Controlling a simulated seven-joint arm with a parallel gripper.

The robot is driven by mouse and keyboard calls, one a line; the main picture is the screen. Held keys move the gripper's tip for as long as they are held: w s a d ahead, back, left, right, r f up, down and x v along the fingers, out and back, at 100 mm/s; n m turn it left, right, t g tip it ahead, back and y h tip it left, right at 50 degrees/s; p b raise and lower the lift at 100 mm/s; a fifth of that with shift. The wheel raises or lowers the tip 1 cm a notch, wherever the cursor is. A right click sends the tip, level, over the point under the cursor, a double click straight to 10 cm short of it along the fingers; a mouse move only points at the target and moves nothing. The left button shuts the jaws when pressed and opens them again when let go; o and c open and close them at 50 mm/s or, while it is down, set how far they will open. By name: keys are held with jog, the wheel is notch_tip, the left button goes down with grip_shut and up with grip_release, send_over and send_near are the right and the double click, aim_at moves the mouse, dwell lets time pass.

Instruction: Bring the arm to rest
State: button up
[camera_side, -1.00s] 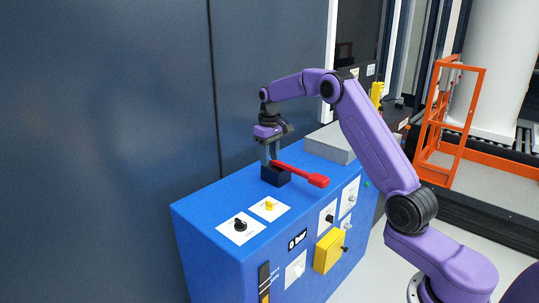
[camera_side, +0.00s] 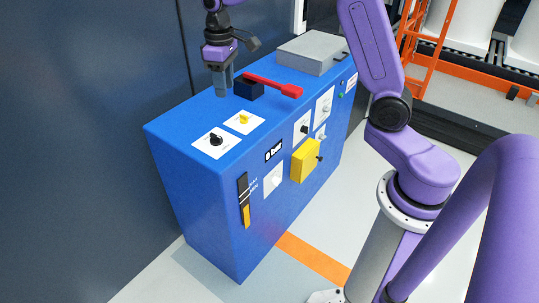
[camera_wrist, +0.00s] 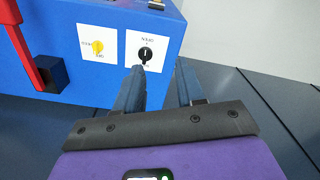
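My gripper (camera_side: 222,88) hangs fingers down at the back left of the blue cabinet's top, left of the dark block in the side view. In the wrist view my gripper (camera_wrist: 160,78) shows two grey fingers with a clear gap and nothing between them. It is open and touches no control that I can see. The lever also shows at the left edge of the wrist view (camera_wrist: 22,50).
The blue cabinet (camera_side: 175,133) carries a yellow knob (camera_side: 244,118), a black knob (camera_side: 215,139) and a grey box (camera_side: 308,54). Its front has a yellow box (camera_side: 305,160) and several dials. A dark wall (camera_side: 80,90) stands close behind. An orange ladder stands at the back right (camera_side: 411,40).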

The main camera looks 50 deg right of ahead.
jog(key=s+a+r+n, duration=0.1)
jog(key=s+a+n, duration=0.15)
jog(key=s, duration=0.65)
jog(key=s+a+n, duration=0.2)
jog(key=s+a, duration=0.2)
jog(key=s, duration=0.5)
jog(key=s+d+f+n, duration=0.1)
jog(key=s+d+n, duration=0.1)
jog(key=s, duration=0.6)
jog(key=s+d+f+n, duration=0.1)
jog(key=s, duration=0.7)
jog(key=shift+d+f+n, duration=0.15)
jog(key=shift+d+n, duration=0.2)
jog(key=shift+d, duration=0.05)
